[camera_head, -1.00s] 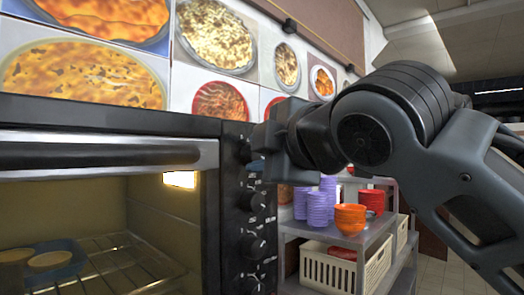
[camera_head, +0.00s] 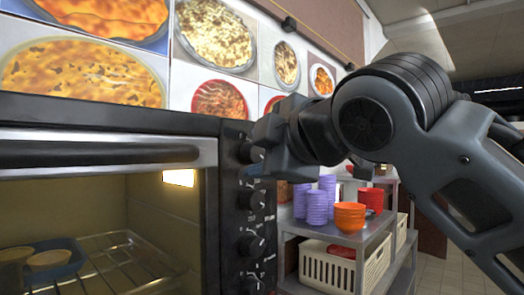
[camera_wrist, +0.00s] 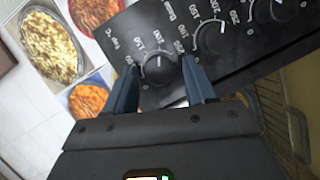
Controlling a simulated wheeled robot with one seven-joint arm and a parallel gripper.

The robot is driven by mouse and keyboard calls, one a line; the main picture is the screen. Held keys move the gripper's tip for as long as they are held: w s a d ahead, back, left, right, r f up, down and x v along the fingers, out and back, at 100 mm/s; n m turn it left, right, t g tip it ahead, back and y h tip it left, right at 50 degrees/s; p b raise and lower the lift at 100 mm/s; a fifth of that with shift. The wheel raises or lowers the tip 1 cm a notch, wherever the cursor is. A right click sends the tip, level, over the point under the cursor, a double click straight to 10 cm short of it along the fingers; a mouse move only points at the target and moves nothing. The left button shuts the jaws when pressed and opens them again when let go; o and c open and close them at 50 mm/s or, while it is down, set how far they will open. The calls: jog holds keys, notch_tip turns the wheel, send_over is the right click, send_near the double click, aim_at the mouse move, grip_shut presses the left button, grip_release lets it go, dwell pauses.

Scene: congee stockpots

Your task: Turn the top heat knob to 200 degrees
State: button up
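The top heat knob (camera_wrist: 158,68) is a round black dial on the oven's black control panel (camera_wrist: 240,50), with white numbers around it. A small pale mark shows on the knob's upper part; I cannot surely tell which number it meets. My gripper (camera_wrist: 159,64) has its two blue fingers apart, one on each side of this knob. A gap shows between the fingers and the knob, so no firm grip is visible. In the head view my gripper (camera_head: 256,160) is at the top of the panel, partly hiding the top knob (camera_head: 243,150).
Several more knobs run below, the second one (camera_head: 252,198) close under my gripper. The oven (camera_head: 110,123) has a glass door with a dark handle (camera_head: 95,154). A metal shelf (camera_head: 345,240) with purple bowls (camera_head: 317,207) and orange bowls (camera_head: 349,216) stands to the right.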

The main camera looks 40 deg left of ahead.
jog(key=shift+o, duration=0.4)
jog(key=shift+d, duration=0.15)
jog(key=b+v, duration=0.2)
jog(key=v, duration=0.5)
jog(key=shift+d, duration=0.2)
jog(key=shift+s, duration=0.1)
